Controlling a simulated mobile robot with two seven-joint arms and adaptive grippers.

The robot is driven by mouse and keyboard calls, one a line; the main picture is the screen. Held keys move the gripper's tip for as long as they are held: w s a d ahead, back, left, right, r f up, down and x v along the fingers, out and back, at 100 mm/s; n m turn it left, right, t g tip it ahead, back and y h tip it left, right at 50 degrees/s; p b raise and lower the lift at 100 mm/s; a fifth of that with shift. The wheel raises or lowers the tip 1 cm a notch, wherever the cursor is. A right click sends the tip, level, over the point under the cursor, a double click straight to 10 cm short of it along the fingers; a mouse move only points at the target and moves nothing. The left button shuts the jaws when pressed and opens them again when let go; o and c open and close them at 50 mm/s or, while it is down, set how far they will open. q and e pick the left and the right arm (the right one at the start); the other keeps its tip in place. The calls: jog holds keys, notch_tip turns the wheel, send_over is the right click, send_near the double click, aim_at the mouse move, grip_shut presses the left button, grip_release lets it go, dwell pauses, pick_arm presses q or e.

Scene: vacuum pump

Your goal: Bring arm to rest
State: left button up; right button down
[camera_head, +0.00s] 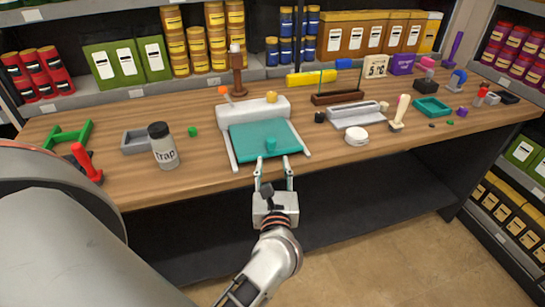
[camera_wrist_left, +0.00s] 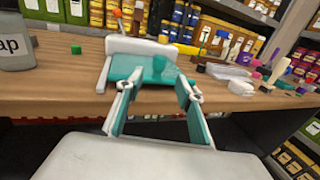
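My left gripper (camera_head: 274,172) is at the front edge of the table, pointing toward the white and teal device. Its two fingers are spread, and nothing shows between them. In the left wrist view the open fingers (camera_wrist_left: 156,92) frame the front of the device. The device has a white body (camera_head: 230,110) with an orange knob on top, and a teal plate (camera_head: 250,135) between white side rails. My right gripper is not in view.
The wooden table (camera_head: 215,170) holds a jar labelled Trap (camera_head: 163,147) at left. A grey tray (camera_head: 355,113), a white round piece (camera_head: 357,135) and a teal tray (camera_head: 432,107) are at right. Stocked shelves stand behind and right. Open floor (camera_head: 370,250) lies in front.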

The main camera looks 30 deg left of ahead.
pick_arm(q)
jog(key=shift+s+d, duration=0.35)
jog(key=shift+s, duration=0.2)
jog(key=s+d+f+m+t+h, duration=0.15)
jog(key=d+m+h, duration=0.35)
jog(key=m, duration=0.9)
jog(key=s+d+f+m+t+h, duration=0.1)
jog(key=d+f+m+t+h, duration=0.35)
jog(key=m, duration=0.85)
jog(key=s+f+m+g+h, duration=0.1)
jog(key=s+f+m+g, duration=0.4)
jog(key=f+m, duration=0.5)
jog(key=s+f+m+g+h, duration=0.2)
jog(key=s+f+m+g, duration=0.3)
jog(key=f+m, duration=0.5)
jog(key=shift+s+f, duration=0.9)
jog(key=shift+s, duration=0.35)
